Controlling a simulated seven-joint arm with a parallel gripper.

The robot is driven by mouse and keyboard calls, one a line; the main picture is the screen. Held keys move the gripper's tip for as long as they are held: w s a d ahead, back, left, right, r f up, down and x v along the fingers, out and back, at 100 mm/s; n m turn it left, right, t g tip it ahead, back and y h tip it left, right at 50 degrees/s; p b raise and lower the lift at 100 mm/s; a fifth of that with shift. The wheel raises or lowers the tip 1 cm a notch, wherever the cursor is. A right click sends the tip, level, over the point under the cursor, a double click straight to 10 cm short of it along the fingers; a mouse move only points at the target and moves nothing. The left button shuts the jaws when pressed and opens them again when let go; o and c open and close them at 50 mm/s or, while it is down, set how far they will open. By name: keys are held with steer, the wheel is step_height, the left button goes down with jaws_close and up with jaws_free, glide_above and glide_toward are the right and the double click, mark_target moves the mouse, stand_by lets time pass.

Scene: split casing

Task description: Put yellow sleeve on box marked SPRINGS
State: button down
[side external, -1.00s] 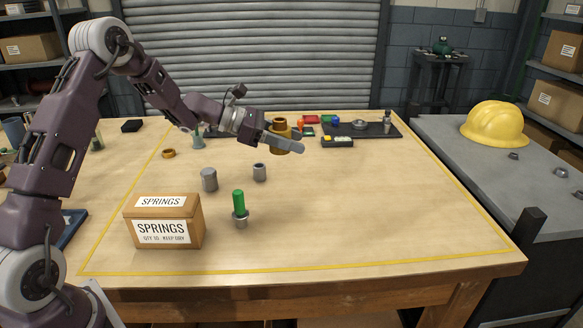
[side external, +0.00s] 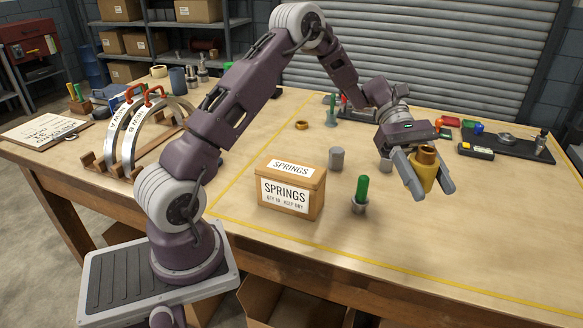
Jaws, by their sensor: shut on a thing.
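The yellow sleeve (side external: 422,172) is a brass-yellow cylinder with a darker, narrower brown top. My gripper (side external: 428,187) is shut on it, one finger on each side, and holds it nearly upright, seemingly above the table, to the right of the box. The cardboard box marked SPRINGS (side external: 291,190) stands closed on the table left of my gripper, with white labels on its top and front. Its top is bare.
A green peg in a grey cup (side external: 361,195) stands between the box and my gripper. Grey cylinders (side external: 337,158) and a brass ring (side external: 301,125) lie behind. A dark tray (side external: 510,148) is at the back right. Arched metal frames (side external: 145,130) stand at left. The front right tabletop is clear.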

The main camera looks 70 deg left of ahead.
steer(key=s+a+f+m+g+y, duration=0.2)
steer(key=s+a+m+g+y, duration=0.1)
steer(key=s+m+g+y, duration=0.45)
steer(key=s+a+f+m+g+y, duration=0.2)
steer(key=s+a+m+g+y, duration=0.15)
steer(key=s+m+y, duration=0.45)
step_height(320, 180, up, 10)
steer(key=m+t+y, duration=1)
steer(key=m+y, duration=0.1)
steer(key=m, duration=0.5)
glide_above(295, 165)
step_height(295, 165, down, 10)
steer(key=shift+r, duration=0.25)
steer(key=shift+f, duration=0.1)
steer(key=c, duration=0.7)
jaws_free()
steer(key=shift+o, duration=0.2)
